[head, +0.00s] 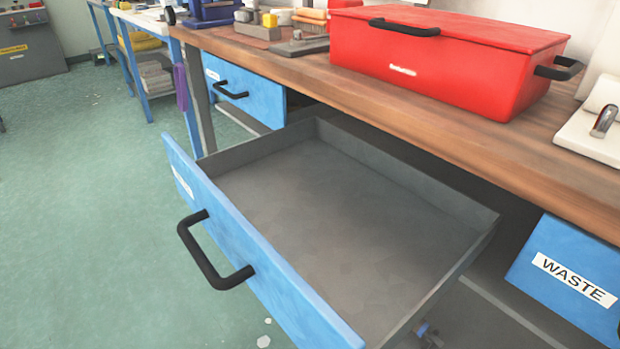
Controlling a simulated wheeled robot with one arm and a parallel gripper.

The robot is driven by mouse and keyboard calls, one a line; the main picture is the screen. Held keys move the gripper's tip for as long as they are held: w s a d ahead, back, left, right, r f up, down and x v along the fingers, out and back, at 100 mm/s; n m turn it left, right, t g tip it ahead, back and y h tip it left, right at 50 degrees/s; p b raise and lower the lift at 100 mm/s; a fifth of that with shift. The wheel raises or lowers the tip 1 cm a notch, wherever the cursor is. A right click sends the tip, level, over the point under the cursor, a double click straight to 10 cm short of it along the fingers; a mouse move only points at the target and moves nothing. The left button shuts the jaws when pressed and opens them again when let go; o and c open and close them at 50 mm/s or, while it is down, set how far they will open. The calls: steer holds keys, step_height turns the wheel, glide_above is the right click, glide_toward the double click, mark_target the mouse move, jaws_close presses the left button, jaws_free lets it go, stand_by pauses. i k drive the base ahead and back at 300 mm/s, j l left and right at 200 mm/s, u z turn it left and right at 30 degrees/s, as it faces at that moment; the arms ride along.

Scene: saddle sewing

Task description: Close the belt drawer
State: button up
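A drawer stands pulled far out from under the wooden workbench. It has a blue front (250,255) with a black bar handle (213,255) and a grey, empty tray (330,225). A small white label sits near the far end of its front, too slanted to read, so I cannot confirm that this is the belt drawer. My gripper is not in view.
The workbench (500,148) carries a red lidded box (440,65) and small tools. Another blue drawer (245,90) is at the left, and a blue WASTE front (575,275) at the right. Open green floor (90,210) lies left of the drawer.

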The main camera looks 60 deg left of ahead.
mark_target(346, 243)
steer(key=u, duration=2.95)
